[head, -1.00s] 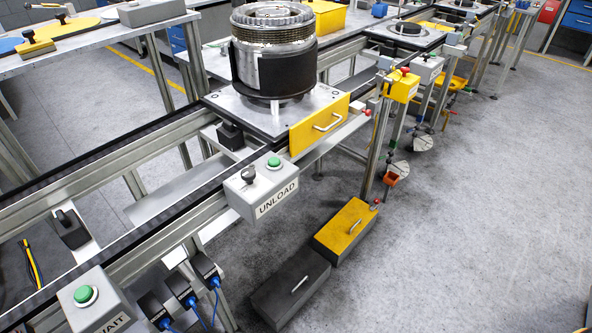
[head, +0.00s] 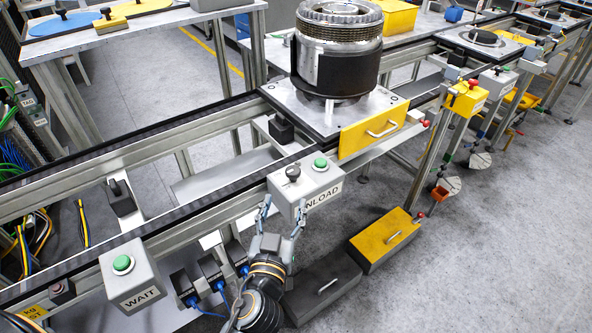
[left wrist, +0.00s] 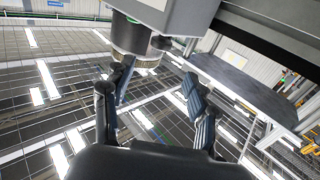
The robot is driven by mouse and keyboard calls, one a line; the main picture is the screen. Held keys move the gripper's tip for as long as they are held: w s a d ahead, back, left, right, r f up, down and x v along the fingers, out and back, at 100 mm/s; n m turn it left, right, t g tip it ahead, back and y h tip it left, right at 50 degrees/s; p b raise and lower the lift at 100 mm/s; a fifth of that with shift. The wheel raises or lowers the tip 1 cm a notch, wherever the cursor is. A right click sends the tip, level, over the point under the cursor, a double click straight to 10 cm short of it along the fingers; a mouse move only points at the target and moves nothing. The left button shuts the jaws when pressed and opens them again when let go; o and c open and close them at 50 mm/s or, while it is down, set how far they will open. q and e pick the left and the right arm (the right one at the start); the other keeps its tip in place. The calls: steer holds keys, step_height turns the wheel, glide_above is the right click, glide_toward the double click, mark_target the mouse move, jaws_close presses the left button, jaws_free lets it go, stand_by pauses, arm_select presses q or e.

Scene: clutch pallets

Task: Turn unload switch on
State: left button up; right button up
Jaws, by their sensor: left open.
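The grey UNLOAD box (head: 306,185) is fixed to the front rail of the conveyor. On its sloped top sit a dark rotary switch knob (head: 292,172) on a silver base and a green button (head: 320,164). My left gripper (head: 281,214) is open and empty just in front of and below the box, its fingers pointing up and covering the first letter of the label. In the left wrist view the two fingers (left wrist: 158,88) are spread, and a grey box (left wrist: 195,15) shows above them. My right gripper is not in view.
A WAIT box (head: 132,276) with a green button is on the same rail to the left. A clutch (head: 338,50) stands on a pallet (head: 330,113) behind the UNLOAD box.

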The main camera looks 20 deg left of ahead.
mark_target(291, 176)
arm_select(q)
steer(key=w+p, duration=0.1)
steer(key=w, duration=0.2)
steer(key=w+a, duration=0.1)
steer(key=w, duration=0.2)
steer(key=w+p, duration=0.1)
steer(key=w, duration=0.3)
steer(key=shift+a+p, duration=0.2)
steer(key=shift+p, duration=0.1)
steer(key=c, duration=1.2)
steer(key=shift+o, duration=0.2)
